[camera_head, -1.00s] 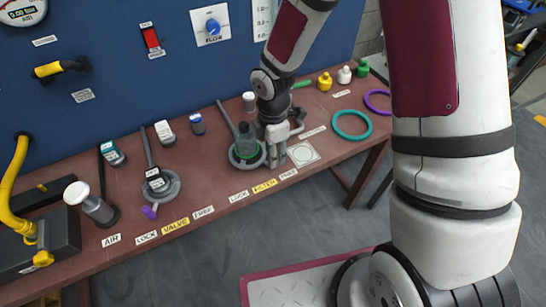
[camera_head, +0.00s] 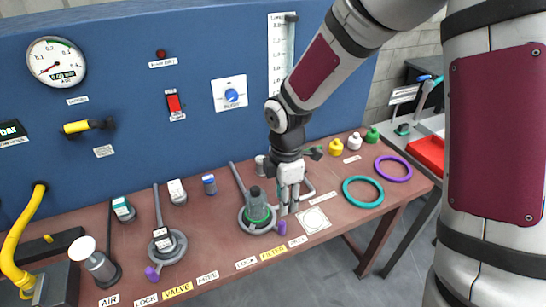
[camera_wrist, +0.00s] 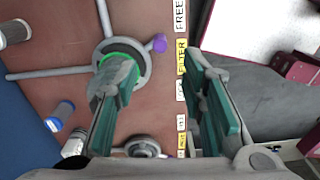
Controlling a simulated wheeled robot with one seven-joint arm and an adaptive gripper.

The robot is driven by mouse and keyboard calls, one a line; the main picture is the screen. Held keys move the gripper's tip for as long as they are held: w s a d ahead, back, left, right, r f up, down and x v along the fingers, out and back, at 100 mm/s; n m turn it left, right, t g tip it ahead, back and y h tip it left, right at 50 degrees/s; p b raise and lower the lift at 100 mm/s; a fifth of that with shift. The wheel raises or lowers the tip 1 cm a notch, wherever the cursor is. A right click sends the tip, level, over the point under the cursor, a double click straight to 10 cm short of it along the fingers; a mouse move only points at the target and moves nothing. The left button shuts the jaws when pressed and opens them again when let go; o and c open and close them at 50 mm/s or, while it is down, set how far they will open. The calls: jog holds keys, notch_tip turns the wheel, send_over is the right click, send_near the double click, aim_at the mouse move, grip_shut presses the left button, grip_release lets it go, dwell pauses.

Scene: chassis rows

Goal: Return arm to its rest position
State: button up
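My gripper (camera_head: 289,203) hangs at the end of my arm, just right of the dark filter bowl (camera_head: 257,207) with a green glow at its base. In the wrist view my gripper (camera_wrist: 158,105) has its two green-padded fingers spread well apart, with nothing between them. The left finger partly covers the filter bowl (camera_wrist: 118,62) and its glowing green ring. A purple lever tip (camera_head: 281,228) shows beside the filter's round base, and also in the wrist view (camera_wrist: 158,44). I cannot tell whether a finger touches the bowl.
The brown bench (camera_head: 215,235) carries a valve with a grey dial base (camera_head: 170,250), a teal ring (camera_head: 363,192) and a purple ring (camera_head: 394,169). A blue panel (camera_head: 200,60) with gauge and switches stands behind. A red tray (camera_head: 427,153) is at far right.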

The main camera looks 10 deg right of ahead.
jog(key=s+d+r+m+t, duration=0.1)
jog(key=s+d+r+m, duration=0.2)
jog(key=r, duration=0.3)
jog(key=s+d+r+m+t+h, duration=0.1)
jog(key=s+d+r+m, duration=0.1)
jog(key=r+m, duration=0.25)
jog(key=s+d+r+m+t, duration=0.1)
jog(key=s+d+r+m, duration=0.2)
jog(key=r, duration=0.3)
jog(key=s+r+m+t, duration=0.1)
jog(key=s+r+m, duration=0.2)
jog(key=s+m, duration=0.2)
jog(key=s+d+r+m+t+y, duration=0.1)
jog(key=s+r+m, duration=0.3)
jog(key=s, duration=0.2)
jog(key=shift+s+d+m, duration=0.15)
jog(key=shift+d+m, duration=0.1)
jog(key=shift+m, duration=0.1)
jog(key=shift+o, duration=0.6)
